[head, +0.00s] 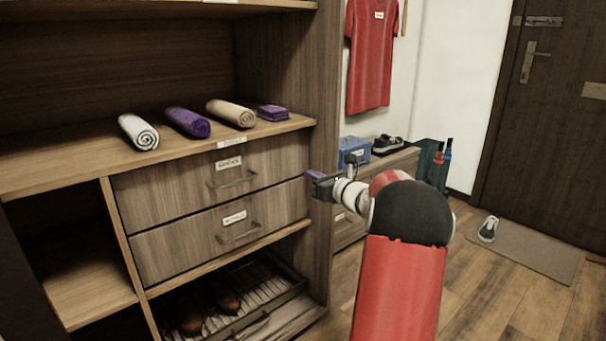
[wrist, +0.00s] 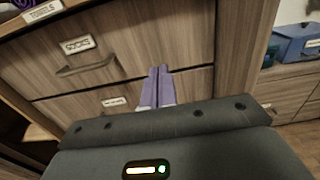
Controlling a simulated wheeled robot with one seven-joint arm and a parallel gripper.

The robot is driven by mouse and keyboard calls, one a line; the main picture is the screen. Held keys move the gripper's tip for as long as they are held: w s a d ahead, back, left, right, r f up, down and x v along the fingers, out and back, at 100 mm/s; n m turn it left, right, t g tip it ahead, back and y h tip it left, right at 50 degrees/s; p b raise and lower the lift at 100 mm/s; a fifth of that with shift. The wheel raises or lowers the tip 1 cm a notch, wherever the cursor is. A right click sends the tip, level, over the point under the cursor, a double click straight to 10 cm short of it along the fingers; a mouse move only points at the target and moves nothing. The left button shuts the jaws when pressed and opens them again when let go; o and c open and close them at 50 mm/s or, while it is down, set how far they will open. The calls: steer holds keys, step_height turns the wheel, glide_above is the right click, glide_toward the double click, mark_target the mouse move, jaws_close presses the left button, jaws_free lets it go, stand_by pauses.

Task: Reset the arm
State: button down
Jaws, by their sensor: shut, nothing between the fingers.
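My gripper (head: 312,181) is at the end of my red arm, in front of the wooden cabinet near its right edge in the head view. In the wrist view its two purple fingers (wrist: 156,88) are side by side, shut and empty. They point toward the cabinet's upper drawer (head: 215,180) and lower drawer (head: 225,228). Both drawers look closed. The fingers appear apart from the drawer fronts, though the exact distance is hard to tell.
Rolled towels (head: 188,122) and a purple folded cloth (head: 272,112) lie on the shelf. Brown shoes (head: 228,298) sit on a low rack. A bench (head: 390,165) holds a blue box (head: 354,150) and shoes. One shoe (head: 488,229) lies on the doormat (head: 540,252). Wooden floor is open at right.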

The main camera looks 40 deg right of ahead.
steer(key=s+a+n+g+y, duration=0.2)
steer(key=s+a+n+g, duration=0.3)
steer(key=a, duration=0.6)
steer(key=s+a+n+g+y, duration=0.1)
steer(key=s+a+n, duration=0.1)
steer(key=a+n, duration=0.65)
steer(key=s+a+n+g+y, duration=0.2)
steer(key=s+a+n+g, duration=0.15)
steer(key=a, duration=0.85)
steer(key=s+a+f+n+g+h, duration=0.1)
steer(key=s+f+n+h, duration=0.1)
steer(key=s+n, duration=0.4)
steer(key=s+a+f+n+g+h, duration=0.1)
steer(key=s+a+f+n+h, duration=0.1)
steer(key=s+n, duration=0.4)
steer(key=s+a+f+n+g+h, duration=0.1)
steer(key=s+n, duration=0.5)
steer(key=s, duration=0.6)
steer(key=shift+a+f+h, duration=0.25)
steer(key=shift+f+h, duration=0.25)
steer(key=shift+h, duration=0.3)
